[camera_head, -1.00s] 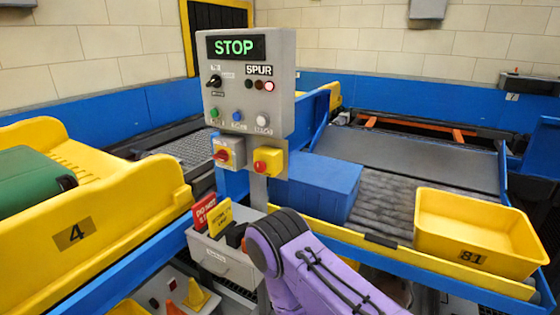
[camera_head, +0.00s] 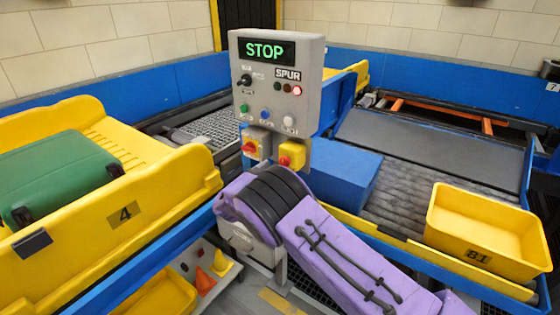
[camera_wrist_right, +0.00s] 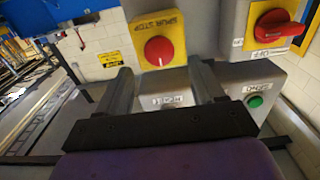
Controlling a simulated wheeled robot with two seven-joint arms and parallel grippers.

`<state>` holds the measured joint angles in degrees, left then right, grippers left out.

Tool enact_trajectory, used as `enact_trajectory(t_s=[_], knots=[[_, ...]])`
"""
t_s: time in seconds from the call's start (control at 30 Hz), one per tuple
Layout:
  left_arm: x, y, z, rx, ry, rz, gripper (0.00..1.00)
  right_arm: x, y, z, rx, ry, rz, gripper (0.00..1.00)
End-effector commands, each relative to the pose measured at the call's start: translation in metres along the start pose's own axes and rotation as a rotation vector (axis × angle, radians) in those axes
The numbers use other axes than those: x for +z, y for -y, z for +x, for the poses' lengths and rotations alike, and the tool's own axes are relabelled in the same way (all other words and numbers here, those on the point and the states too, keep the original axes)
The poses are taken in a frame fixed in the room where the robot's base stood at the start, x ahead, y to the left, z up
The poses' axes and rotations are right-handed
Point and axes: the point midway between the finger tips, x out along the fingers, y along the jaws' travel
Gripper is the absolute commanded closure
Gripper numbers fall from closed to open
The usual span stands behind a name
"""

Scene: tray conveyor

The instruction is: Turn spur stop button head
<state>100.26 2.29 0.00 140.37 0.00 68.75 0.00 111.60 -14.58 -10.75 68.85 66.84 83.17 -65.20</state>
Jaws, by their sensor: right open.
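The spur stop button is a round red head (camera_head: 285,161) on a yellow box (camera_head: 293,153), below the grey control panel (camera_head: 312,75). In the right wrist view the red button head (camera_wrist_right: 159,51) sits on its yellow plate marked SPUR STOP. My right gripper (camera_wrist_right: 163,76) is open and empty. Its two fingers point toward the button, one on each side of it in the picture; whether they touch it I cannot tell. In the head view the gripper is hidden and only my purple arm shows. My left gripper is in neither view.
A red rotary switch (camera_head: 250,148) is beside the button box; it also shows in the wrist view (camera_wrist_right: 275,33). The panel display (camera_head: 266,50) reads STOP and a red lamp (camera_head: 297,90) is lit. A blue box (camera_head: 340,175) and a yellow tray (camera_head: 447,225) are on the right conveyor.

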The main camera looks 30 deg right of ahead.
Motion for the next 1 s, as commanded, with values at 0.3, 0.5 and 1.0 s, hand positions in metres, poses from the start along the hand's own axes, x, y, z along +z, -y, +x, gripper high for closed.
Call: enact_trajectory(t_s=[0.3,0.5,1.0], knots=[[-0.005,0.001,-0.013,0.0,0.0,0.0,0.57,0.0,0.0,0.042,-0.001,0.001,0.001,0.32],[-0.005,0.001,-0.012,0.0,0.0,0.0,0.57,0.001,0.0,0.043,-0.002,0.0,0.001,0.32],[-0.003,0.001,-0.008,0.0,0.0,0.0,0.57,0.002,0.0,0.043,-0.001,0.0,0.026,0.87]])
